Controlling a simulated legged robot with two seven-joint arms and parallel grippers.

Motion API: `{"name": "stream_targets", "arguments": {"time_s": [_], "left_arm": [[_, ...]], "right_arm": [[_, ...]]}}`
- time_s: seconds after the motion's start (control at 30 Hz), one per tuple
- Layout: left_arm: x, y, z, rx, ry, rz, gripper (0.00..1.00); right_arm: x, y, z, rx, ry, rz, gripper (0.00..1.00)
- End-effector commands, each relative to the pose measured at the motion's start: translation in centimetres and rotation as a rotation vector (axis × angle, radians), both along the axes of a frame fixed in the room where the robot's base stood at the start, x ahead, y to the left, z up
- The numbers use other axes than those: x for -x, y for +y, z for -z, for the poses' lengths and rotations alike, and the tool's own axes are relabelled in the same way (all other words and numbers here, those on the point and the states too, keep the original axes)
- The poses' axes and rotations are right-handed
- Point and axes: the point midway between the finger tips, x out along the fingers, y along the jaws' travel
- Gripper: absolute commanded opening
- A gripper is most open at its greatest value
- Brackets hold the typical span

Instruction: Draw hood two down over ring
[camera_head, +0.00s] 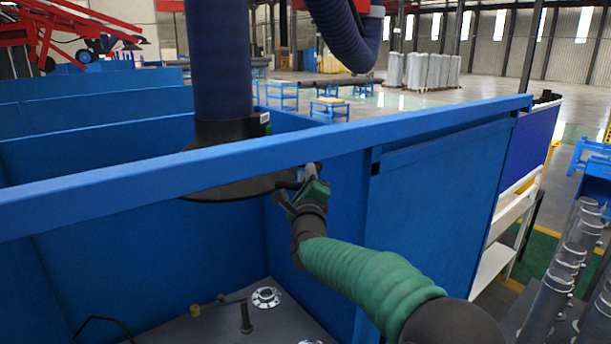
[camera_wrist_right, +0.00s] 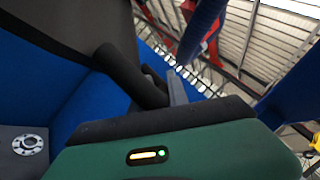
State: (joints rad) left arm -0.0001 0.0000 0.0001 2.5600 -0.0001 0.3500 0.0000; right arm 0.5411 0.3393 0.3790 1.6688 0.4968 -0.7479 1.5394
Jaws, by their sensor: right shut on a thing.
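The extraction hood (camera_head: 228,187) is a wide dark cone under a thick blue hose (camera_head: 222,60). It hangs inside the blue booth, partly hidden by the booth's top rail. My right gripper (camera_head: 303,183) is shut on the handle at the hood's right edge. In the right wrist view the gripper (camera_wrist_right: 165,88) shows close up, with the hood's dark side (camera_wrist_right: 75,35) at upper left. A silver flanged ring (camera_head: 267,297) lies on the grey table below, apart from the hood; it also shows in the right wrist view (camera_wrist_right: 27,144). My left gripper is not in view.
A blue rail (camera_head: 420,124) crosses in front of the hood. Blue panels enclose the table (camera_head: 205,328). A dark upright bolt-like part (camera_head: 246,318) and a small brass piece (camera_head: 195,310) stand near the ring. Metal cylinders (camera_head: 568,262) stand outside at right.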

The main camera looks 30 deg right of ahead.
Motion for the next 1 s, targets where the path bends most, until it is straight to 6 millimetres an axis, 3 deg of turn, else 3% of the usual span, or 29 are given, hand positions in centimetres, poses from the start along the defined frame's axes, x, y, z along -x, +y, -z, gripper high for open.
{"name": "stream_targets", "arguments": {"time_s": [0.83, 1.0], "left_arm": [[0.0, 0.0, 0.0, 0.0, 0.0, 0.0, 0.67], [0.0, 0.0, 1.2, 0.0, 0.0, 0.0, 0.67]], "right_arm": [[0.1, -0.2, -0.2, 0.006, -0.003, 0.005, 0.0], [0.1, -0.1, 0.8, 0.006, -0.003, 0.005, 0.0]]}}
